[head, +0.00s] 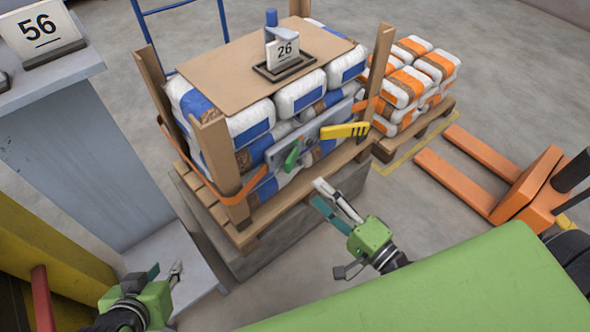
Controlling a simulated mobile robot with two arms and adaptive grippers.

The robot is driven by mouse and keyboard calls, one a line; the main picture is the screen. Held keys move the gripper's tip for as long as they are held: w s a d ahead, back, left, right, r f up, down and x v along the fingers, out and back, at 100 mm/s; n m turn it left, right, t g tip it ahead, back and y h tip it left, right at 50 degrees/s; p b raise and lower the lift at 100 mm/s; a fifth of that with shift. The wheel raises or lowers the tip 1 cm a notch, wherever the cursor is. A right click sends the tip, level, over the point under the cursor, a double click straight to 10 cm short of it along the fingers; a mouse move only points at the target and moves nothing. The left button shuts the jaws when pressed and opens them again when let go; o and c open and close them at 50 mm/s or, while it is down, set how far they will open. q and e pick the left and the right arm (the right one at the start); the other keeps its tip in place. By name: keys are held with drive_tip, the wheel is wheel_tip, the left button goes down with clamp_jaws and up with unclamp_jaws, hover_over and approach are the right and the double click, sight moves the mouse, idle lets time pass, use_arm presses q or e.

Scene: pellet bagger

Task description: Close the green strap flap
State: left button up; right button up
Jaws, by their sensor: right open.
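The green strap flap (292,155) sits on the grey bar (316,131) across the front of the bagged pallet load. It stands tilted out from the bar near its left part. A yellow flap (345,130) with dark marks sticks out at the bar's right part. My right gripper (320,193) is open and empty, below and to the right of the green flap and apart from it. My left gripper (165,271) is low at the left, its fingers apart and nothing visible between them, well away from the flap.
An orange strap (238,191) wraps the load's left corner by wooden posts (218,165). A cardboard sheet (262,62) with a "26" sign lies on top. A grey pillar (80,160) stands left. A second pallet load (418,80) and orange pallet jack (528,185) are right.

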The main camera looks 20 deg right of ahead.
sight(291, 167)
use_arm(q)
drive_tip(key=w+r+t, duration=0.1)
drive_tip(key=w+d+r+t, duration=0.1)
drive_tip(key=w, duration=0.1)
drive_tip(key=shift+w+d+r+h, duration=0.1)
drive_tip(key=shift+r+h, duration=0.15)
drive_tip(key=shift+h, duration=0.05)
use_arm(e)
drive_tip(key=x, duration=1)
drive_tip(key=shift+c, duration=0.3)
drive_tip(key=c, duration=1)
